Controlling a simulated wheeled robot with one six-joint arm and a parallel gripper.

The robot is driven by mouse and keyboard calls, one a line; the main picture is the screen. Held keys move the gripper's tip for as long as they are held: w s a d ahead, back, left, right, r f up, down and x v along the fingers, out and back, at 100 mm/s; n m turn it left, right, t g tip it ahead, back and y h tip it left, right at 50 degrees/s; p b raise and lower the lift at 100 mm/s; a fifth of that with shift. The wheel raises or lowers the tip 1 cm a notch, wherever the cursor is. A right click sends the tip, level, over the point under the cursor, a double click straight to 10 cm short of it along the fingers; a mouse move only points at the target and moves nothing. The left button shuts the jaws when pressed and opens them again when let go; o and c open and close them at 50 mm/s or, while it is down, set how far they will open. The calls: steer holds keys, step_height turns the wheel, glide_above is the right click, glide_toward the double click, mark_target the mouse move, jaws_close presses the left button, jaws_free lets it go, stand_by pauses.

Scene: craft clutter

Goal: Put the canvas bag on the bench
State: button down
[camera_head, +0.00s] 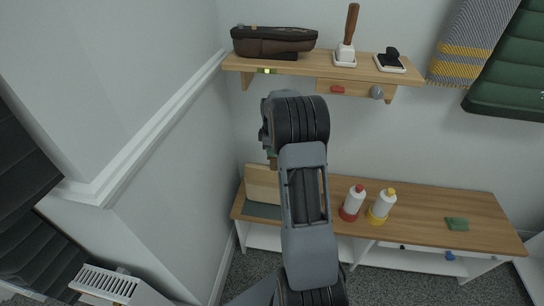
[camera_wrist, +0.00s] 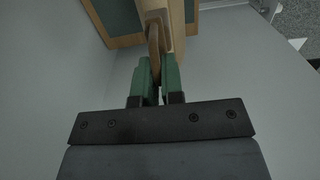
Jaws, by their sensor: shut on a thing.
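The tan canvas bag (camera_head: 262,185) is at the left end of the wooden bench (camera_head: 425,207), partly hidden by my arm in the head view. It looks upright, at or just above a dark green patch (camera_head: 261,211) on the bench top. I cannot tell whether its base touches. My gripper (camera_wrist: 156,80) has green fingertips closed on the bag's handle loop (camera_wrist: 154,45) in the wrist view. The bag's body (camera_wrist: 178,22) shows beyond the handle, with the green patch and wood edge beside it. In the head view the fingers are mostly hidden behind my wrist.
Two bottles, red-based (camera_head: 352,203) and yellow-based (camera_head: 382,206), stand mid-bench. A green block (camera_head: 456,224) lies further right. A wall shelf (camera_head: 310,68) above holds a dark brown case (camera_head: 273,42), a wooden-handled item (camera_head: 347,40) and a black stamp-like item (camera_head: 390,60). The left wall is close.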

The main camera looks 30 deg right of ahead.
steer(key=shift+w+f, duration=0.1)
steer(key=shift+f, duration=1.55)
steer(key=shift+f, duration=0.2)
steer(key=c, duration=1.2)
jaws_free()
steer(key=shift+c, duration=0.2)
steer(key=shift+r, duration=0.1)
